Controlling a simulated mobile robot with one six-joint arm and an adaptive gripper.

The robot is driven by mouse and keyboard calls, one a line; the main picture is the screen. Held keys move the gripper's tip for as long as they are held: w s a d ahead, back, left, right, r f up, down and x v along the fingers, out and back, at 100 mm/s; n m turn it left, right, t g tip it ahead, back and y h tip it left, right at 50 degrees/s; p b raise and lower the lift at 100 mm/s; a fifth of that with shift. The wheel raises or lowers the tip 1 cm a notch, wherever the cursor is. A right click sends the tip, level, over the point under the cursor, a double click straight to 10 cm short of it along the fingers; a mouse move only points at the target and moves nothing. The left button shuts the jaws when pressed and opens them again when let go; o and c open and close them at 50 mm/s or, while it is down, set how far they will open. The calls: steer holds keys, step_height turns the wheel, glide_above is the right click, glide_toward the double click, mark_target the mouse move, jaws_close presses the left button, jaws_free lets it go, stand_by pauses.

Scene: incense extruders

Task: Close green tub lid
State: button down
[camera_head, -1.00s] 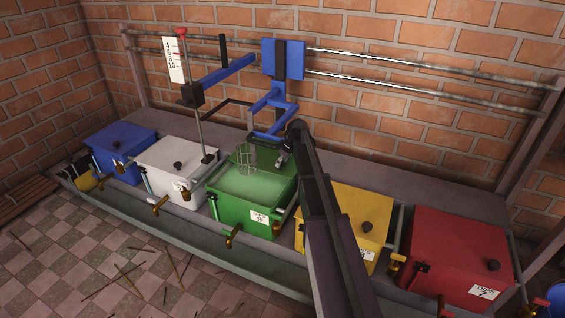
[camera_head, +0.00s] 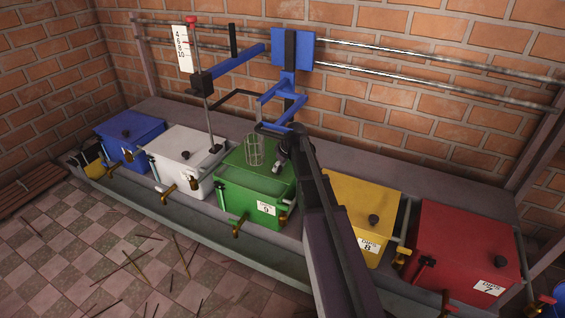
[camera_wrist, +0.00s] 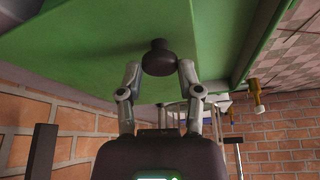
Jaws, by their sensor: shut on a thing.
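The green tub (camera_head: 238,208) stands in the middle of the row, with a "9" label on its front. Its green lid (camera_head: 240,175) lies over the top and looks flat or nearly flat; I cannot tell whether it is fully seated. In the wrist view, the lid's underlying green face (camera_wrist: 90,40) fills the upper part, with a dark round knob (camera_wrist: 158,57) on it. My gripper (camera_head: 281,160) is at the lid's right rear part. Its two fingers are shut on the knob, one on each side, as the wrist view shows.
A wire-like cylinder (camera_head: 254,152) stands over the lid's back. A white tub (camera_head: 185,165) is at left, a yellow tub (camera_head: 350,205) and a red tub (camera_head: 468,250) at right. A blue extruder frame (camera_head: 290,60) hangs on rails behind.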

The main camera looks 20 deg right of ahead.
steer(key=shift+c, duration=1.3)
jaws_free()
steer(key=shift+w+d, duration=0.1)
steer(key=shift+w, duration=0.1)
